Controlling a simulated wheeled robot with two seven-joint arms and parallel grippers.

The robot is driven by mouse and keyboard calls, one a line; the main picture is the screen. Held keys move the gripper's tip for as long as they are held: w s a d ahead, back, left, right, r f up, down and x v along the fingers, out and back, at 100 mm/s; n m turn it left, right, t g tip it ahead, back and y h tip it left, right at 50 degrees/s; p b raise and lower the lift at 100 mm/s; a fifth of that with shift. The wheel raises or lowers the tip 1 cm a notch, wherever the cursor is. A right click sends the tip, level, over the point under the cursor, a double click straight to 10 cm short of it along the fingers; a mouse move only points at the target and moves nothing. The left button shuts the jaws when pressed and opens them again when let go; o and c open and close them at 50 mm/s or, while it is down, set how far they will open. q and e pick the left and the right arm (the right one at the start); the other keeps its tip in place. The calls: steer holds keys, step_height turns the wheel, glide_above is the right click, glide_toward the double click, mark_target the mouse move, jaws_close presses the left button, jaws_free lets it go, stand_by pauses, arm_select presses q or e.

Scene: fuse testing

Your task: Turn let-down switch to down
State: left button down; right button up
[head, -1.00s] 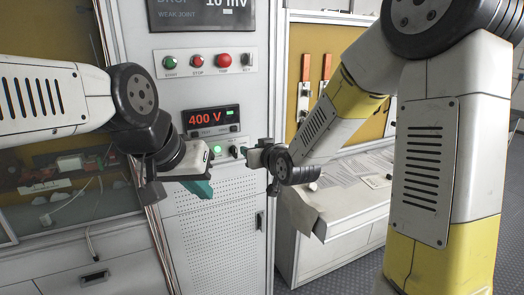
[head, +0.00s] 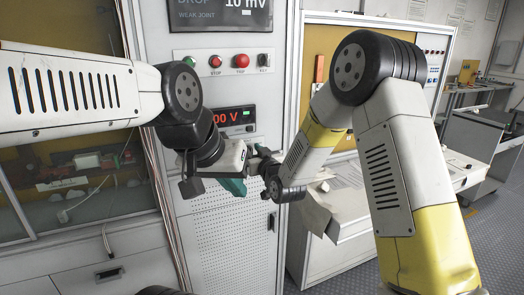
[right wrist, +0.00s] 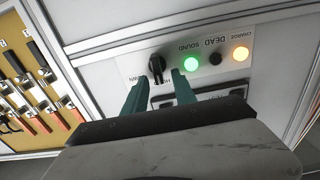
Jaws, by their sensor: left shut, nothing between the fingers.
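The let-down switch, a black knob (right wrist: 156,68), is on a pale panel (right wrist: 115,67) in the right wrist view, which shows it upside down. Its pointer stands nearly along the picture's vertical. Label letters beside it are partly readable. My right gripper (right wrist: 160,78) has its two teal fingers apart, one tip on either side of the knob; I cannot tell whether they touch it. In the head view my right gripper (head: 258,160) is at the cabinet front and the switch is hidden. My left gripper (head: 235,186) is shut and empty, just left of and below it.
A red voltage display (head: 228,118) is partly covered by my left arm. A desk with papers (head: 345,180) stands to the right.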

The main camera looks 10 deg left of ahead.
steer(key=shift+w+a, duration=0.1)
steer(key=shift+w, duration=0.1)
jaws_close()
stand_by(0.3)
steer(key=m, duration=0.4)
steer(key=d+m, duration=0.1)
steer(key=m, duration=0.1)
steer(key=shift+w+f+m, duration=0.15)
steer(key=shift+w+m, duration=0.15)
steer(key=m, duration=0.5)
steer(key=shift+w+d+f, duration=0.1)
steer(key=shift+d+f, duration=0.05)
steer(key=shift+f, duration=0.15)
steer(key=shift+m, duration=0.3)
